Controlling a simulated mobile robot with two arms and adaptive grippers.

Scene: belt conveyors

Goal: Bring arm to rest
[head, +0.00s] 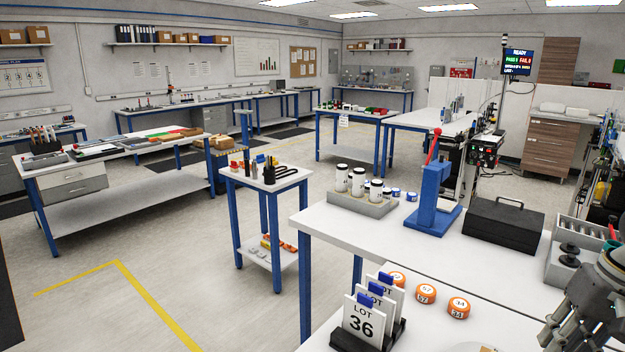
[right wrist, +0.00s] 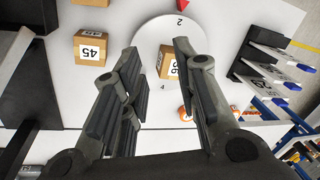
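My right gripper (head: 572,325) is at the lower right of the head view, over the near white table (head: 470,260). In the right wrist view its two fingers (right wrist: 157,55) are spread apart with nothing clasped between them. Beyond the fingertips a small cardboard box (right wrist: 167,62) with a partly hidden number label sits on a white round plate (right wrist: 205,50) marked 2 and 4. I cannot tell how far the fingers are above it. My left gripper is not in view.
A box labelled 45 (right wrist: 90,47) lies left of the plate. LOT cards (head: 364,318), orange numbered pucks (head: 426,294), a blue press (head: 433,195), a black case (head: 503,229) and a tray of white jars (head: 362,203) stand on the table. Open floor lies at left.

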